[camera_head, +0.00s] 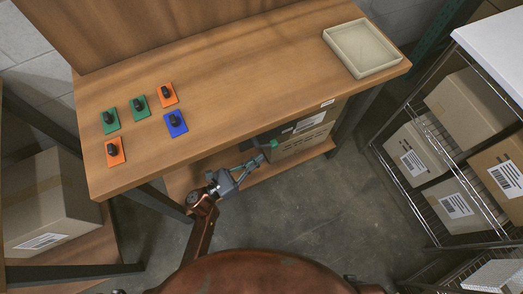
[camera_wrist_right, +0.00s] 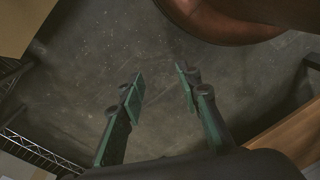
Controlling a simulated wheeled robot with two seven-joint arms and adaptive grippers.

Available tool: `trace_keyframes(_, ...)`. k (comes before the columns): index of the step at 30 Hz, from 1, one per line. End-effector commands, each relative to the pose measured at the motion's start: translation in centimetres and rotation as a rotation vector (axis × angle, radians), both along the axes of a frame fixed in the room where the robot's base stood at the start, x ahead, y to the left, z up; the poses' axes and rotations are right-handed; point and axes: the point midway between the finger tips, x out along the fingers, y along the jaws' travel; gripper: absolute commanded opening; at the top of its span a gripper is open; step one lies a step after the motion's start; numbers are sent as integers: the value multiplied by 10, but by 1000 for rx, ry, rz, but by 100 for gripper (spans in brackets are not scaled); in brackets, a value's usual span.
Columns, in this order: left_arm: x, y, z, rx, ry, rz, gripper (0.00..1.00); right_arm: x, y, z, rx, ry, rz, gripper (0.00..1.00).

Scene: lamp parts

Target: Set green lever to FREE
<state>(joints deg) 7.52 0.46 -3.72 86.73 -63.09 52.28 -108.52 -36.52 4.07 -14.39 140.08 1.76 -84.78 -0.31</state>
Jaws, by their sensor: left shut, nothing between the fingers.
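Two green plates with black levers lie on the left part of the wooden table: one green lever plate (camera_head: 110,121) at the far left, and another green lever plate (camera_head: 140,109) to its right. The levers are small in the head view, and I cannot read any FREE mark or tell their settings. My left gripper (camera_head: 261,155) is in front of the table's front edge, well to the right of the plates, shut and empty. My right gripper (camera_wrist_right: 161,88) shows only in its wrist view, open with nothing between its fingers, above the grey floor.
Orange plates (camera_head: 167,94) (camera_head: 115,152) and a blue plate (camera_head: 176,124) with black knobs sit near the green ones. A pale tray (camera_head: 394,70) is at the table's right end. The table's middle is clear. A wire shelf with boxes (camera_head: 459,199) stands right.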

Motion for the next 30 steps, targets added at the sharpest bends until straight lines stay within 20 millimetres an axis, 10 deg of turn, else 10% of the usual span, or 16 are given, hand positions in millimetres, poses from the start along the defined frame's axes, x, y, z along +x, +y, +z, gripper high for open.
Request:
trace_keyframes(9,14,-11,30,1,-1,-1,0,5,3,-5,9,-18,2,31)
trace_keyframes(30,16,-8,30,-43,-22,11,0,19,15,-25,39,-76,6,31)
